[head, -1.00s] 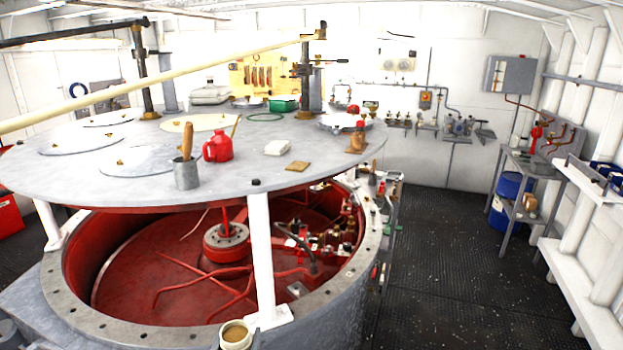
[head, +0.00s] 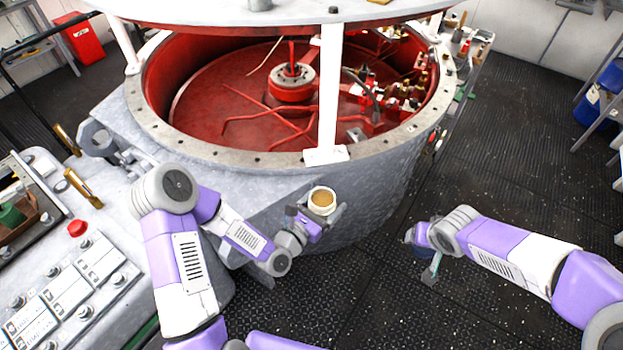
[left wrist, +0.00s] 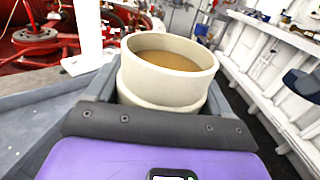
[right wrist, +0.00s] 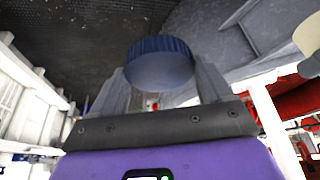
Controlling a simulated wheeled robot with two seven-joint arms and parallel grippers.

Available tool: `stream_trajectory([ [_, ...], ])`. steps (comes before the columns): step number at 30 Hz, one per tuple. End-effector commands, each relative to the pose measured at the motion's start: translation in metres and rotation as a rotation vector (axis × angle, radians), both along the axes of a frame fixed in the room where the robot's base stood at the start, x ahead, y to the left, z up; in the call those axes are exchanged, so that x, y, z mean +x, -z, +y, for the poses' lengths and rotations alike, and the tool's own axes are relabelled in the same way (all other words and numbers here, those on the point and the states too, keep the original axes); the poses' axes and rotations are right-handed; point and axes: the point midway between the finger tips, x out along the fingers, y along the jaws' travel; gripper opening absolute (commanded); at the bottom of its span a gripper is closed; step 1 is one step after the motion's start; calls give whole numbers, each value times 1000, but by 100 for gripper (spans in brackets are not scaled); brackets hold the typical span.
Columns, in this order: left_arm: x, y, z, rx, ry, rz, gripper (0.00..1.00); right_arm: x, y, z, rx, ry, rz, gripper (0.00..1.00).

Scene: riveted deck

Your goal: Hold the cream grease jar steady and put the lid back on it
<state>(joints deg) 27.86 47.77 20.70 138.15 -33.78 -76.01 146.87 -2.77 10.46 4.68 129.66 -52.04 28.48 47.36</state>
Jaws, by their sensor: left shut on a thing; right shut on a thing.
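The cream grease jar (head: 322,203) is upright and open at the top, with tan-brown grease inside. My left gripper (head: 318,214) is shut on it, in front of the big grey drum. In the left wrist view the jar (left wrist: 168,80) sits between the fingers, rim clear. My right gripper (head: 424,252) is to the right of the jar, well apart from it. In the right wrist view the right gripper (right wrist: 160,85) is shut on a dark blue lid with a ribbed edge (right wrist: 160,62). In the head view the lid shows only as a small dark patch.
The grey drum (head: 190,143) with a red interior stands behind the jar, with a white post (head: 328,90) rising from its flange. A control panel (head: 75,285) with a red button is at the left. Dark textured floor (head: 490,130) lies open at the right.

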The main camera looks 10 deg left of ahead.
Motion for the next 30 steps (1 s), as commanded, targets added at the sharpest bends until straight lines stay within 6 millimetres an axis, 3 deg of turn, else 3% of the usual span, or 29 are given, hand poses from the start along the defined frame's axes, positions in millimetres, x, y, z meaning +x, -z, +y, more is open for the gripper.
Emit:
stream_trajectory([
  [6,-19,34,-33,-3,171,-1,27,0,0,0,0,0,0,45],
  [12,-27,48,-49,-1,253,-4,27,0,0,0,0,0,0,45],
  [30,-29,50,-51,0,265,-4,27,5,-1,3,1,-61,1,45],
])
